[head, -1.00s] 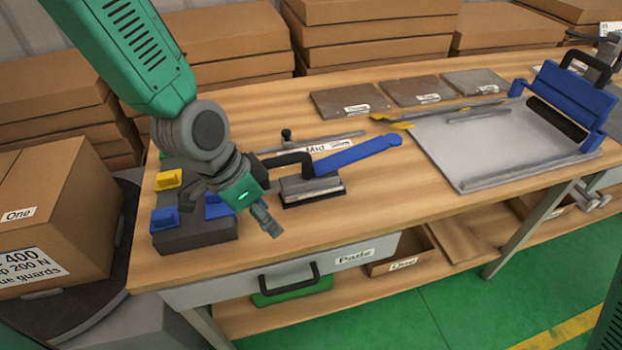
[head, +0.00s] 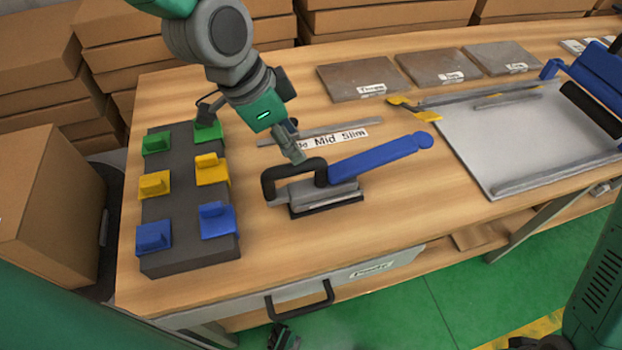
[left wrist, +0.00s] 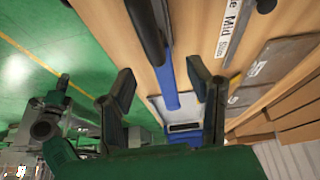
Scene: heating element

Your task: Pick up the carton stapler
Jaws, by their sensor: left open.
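The tool that I take for the carton stapler (head: 318,192) lies on the table. It has a grey base, a black looped handle and a long blue lever pointing right. My left gripper (head: 293,152) is just above and behind its black handle in the head view, empty. In the left wrist view my left gripper (left wrist: 160,78) has its fingers spread apart. The stapler's blue lever (left wrist: 168,85) shows between them, with the black handle above. I cannot tell if a finger touches it. A dark part at the bottom of the head view may be my right gripper (head: 285,338).
A dark block (head: 185,195) with green, yellow and blue pieces stands left of the stapler. A labelled rail (head: 335,138) lies close behind it. Flat plates (head: 355,80) lie at the back, and a grey board (head: 540,140) with a blue-and-black bar is at right. Cartons stand behind.

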